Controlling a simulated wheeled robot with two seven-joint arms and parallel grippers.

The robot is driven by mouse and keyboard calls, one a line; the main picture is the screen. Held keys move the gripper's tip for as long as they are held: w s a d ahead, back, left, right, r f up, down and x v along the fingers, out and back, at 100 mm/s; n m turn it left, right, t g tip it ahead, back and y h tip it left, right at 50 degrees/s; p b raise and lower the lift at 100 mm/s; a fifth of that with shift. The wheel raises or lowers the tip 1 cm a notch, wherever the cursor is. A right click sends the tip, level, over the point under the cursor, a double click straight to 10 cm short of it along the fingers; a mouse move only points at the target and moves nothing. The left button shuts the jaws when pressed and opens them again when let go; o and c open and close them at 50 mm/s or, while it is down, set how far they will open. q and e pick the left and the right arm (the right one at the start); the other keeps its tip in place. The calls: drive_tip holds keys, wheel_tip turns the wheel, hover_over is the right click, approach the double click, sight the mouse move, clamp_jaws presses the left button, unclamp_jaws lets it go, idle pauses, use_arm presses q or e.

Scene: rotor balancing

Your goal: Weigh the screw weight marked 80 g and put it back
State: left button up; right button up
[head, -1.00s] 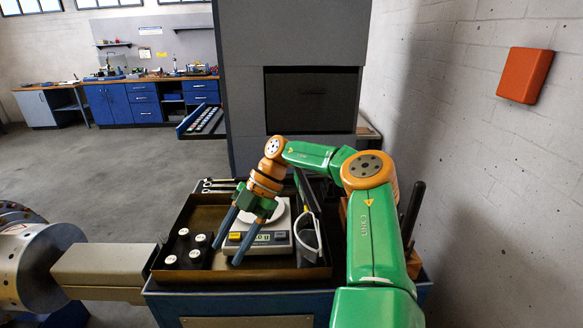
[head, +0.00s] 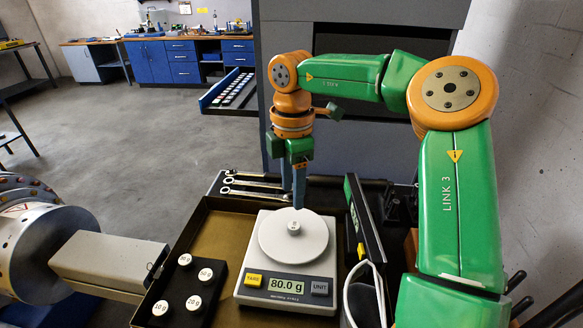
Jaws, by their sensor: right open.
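The small screw weight (head: 294,227) stands on the round white pan of the scale (head: 276,290). Its marking is too small to read, but the scale display reads 80.0 g. My right gripper (head: 292,195) points down just behind and above the weight. It is open and holds nothing. A black weight holder (head: 178,289) stands left of the scale with several other weights with white labelled tops, among them 10 g (head: 160,308) and 20 g (head: 194,302). My left gripper is not in view.
The scale and holder stand in a brown tray (head: 205,225). Wrenches (head: 255,185) lie behind the scale. A metal rotor (head: 45,250) with a beige shaft (head: 110,262) is at left.

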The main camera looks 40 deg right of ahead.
sight(294, 226)
drive_tip(key=s+f+b, duration=0.1)
drive_tip(key=s+a+f+b, duration=0.1)
drive_tip(key=f+b, duration=0.1)
drive_tip(key=shift+a+b, duration=0.15)
drive_tip(key=shift+b, duration=0.15)
use_arm(q)
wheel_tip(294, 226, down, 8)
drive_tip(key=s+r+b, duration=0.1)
drive_tip(key=b, duration=0.3)
use_arm(e)
drive_tip(key=f, duration=0.3)
drive_tip(key=w+f, duration=0.1)
drive_tip(key=shift+d+f, duration=0.35)
drive_tip(key=shift+f, duration=0.05)
drive_tip(key=shift+s+a+r+p, duration=0.15)
drive_tip(key=shift+s+r+p, duration=0.05)
drive_tip(key=shift+r+p, duration=0.1)
drive_tip(key=shift+c, duration=0.9)
clamp_jaws()
wheel_tip(294, 226, up, 5)
drive_tip(key=p, duration=0.4)
drive_tip(key=shift+r+p, duration=0.1)
drive_tip(key=shift+p, duration=0.25)
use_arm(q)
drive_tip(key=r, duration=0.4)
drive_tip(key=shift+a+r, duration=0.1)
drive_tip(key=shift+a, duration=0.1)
